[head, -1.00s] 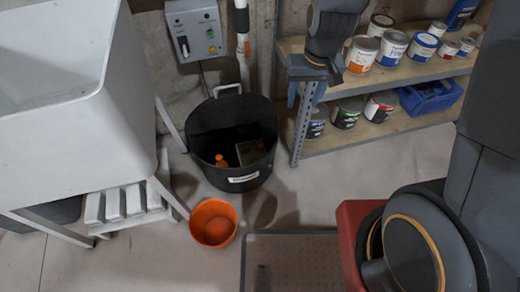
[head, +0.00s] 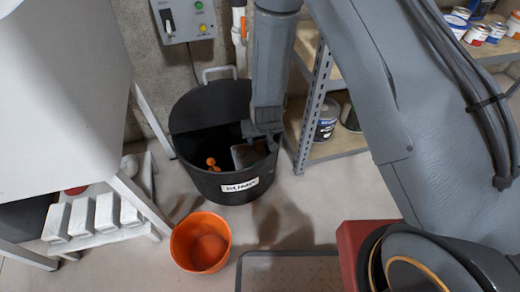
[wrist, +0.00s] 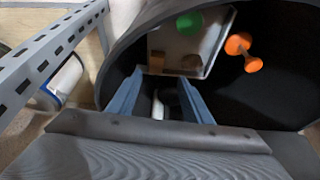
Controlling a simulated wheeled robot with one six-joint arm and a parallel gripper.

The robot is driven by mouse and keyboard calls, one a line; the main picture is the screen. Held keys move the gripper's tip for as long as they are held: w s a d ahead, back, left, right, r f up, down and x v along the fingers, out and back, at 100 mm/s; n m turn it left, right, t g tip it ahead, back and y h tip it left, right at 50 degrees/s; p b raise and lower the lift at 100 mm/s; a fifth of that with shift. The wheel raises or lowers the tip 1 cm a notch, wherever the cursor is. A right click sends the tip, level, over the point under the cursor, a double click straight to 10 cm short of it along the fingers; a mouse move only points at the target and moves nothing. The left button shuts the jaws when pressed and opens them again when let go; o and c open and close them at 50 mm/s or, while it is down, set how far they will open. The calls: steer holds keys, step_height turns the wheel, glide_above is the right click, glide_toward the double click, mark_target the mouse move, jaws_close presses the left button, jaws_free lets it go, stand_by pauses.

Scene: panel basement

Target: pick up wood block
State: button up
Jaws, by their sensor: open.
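A black bin (head: 215,105) stands on the floor and also fills much of the wrist view (wrist: 272,95). My gripper (wrist: 160,76) points down into it, with its two blue fingers open and apart. A small tan piece (wrist: 156,62) that looks like the wood block shows just beyond the left fingertip, partly hidden by it. I cannot tell how deep it lies. Nothing shows held between the fingers. In the head view, my arm covers the bin's right side and the gripper's fingers are hidden; the block cannot be made out there.
A metal shelf post (wrist: 48,62) stands close to the bin. An orange bucket (head: 200,242) stands in front.

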mark_target(260, 146)
steer(key=b+x, duration=0.1)
steer(key=x, duration=0.1)
steer(key=b+x, duration=0.1)
steer(key=x, duration=0.1)
steer(key=d+b+x, duration=0.1)
steer(key=x, duration=0.2)
steer(key=shift+s+f, duration=0.1)
steer(key=shift+s, duration=0.05)
steer(key=c, duration=1.1)
